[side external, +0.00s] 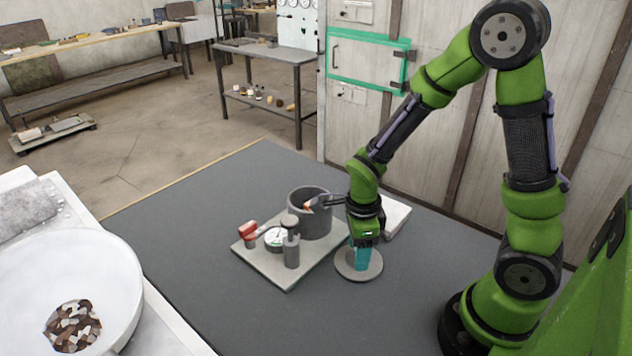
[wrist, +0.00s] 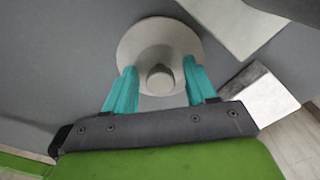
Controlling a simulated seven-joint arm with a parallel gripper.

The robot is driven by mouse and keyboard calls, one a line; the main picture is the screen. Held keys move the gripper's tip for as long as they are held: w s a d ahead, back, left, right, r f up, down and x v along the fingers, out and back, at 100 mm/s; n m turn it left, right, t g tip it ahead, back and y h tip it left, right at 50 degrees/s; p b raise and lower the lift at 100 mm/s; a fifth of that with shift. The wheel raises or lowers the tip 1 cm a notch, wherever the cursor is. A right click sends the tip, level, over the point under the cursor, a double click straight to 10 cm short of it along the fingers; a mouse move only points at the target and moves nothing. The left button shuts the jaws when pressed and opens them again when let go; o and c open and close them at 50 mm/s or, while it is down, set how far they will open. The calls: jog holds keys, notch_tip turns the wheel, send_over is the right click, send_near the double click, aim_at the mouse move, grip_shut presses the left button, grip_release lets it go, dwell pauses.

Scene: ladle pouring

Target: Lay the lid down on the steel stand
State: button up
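The lid (side external: 352,274) is a round grey disc with a knob; it lies flat and low over the dark table top. In the wrist view the lid (wrist: 140,45) shows its knob (wrist: 160,77) between my two teal fingers. My gripper (side external: 361,258) points down over the lid; in the wrist view my gripper (wrist: 158,85) is open, with a gap on each side of the knob. A pale, flat-topped block (side external: 397,216), likely the steel stand, is behind my gripper; it also shows in the wrist view (wrist: 258,97). I see nothing between lid and table.
A grey pot (side external: 311,222) with a dark handle-like part at its rim stands on a pale square tray (side external: 287,281). A grey grinder-like post (side external: 291,252), a small dial (side external: 276,238) and a red-topped item (side external: 248,231) share the tray. The front table area is clear.

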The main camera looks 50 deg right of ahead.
jog(key=s+a+r+n+t, duration=0.1)
jog(key=r+n+t, duration=0.1)
jog(key=r+n, duration=0.5)
jog(key=s+a+r+n+t+y, duration=0.1)
jog(key=s+r+n+t, duration=0.1)
jog(key=r+n, duration=0.6)
jog(key=s+a+r+n+t+y, duration=0.1)
jog(key=s+a+r+n+t, duration=0.1)
jog(key=r+n, duration=0.5)
jog(key=shift+r+n+t, duration=0.25)
jog(key=shift+n+t, duration=0.25)
jog(key=shift+t, duration=0.2)
jog(key=shift+o, duration=0.2)
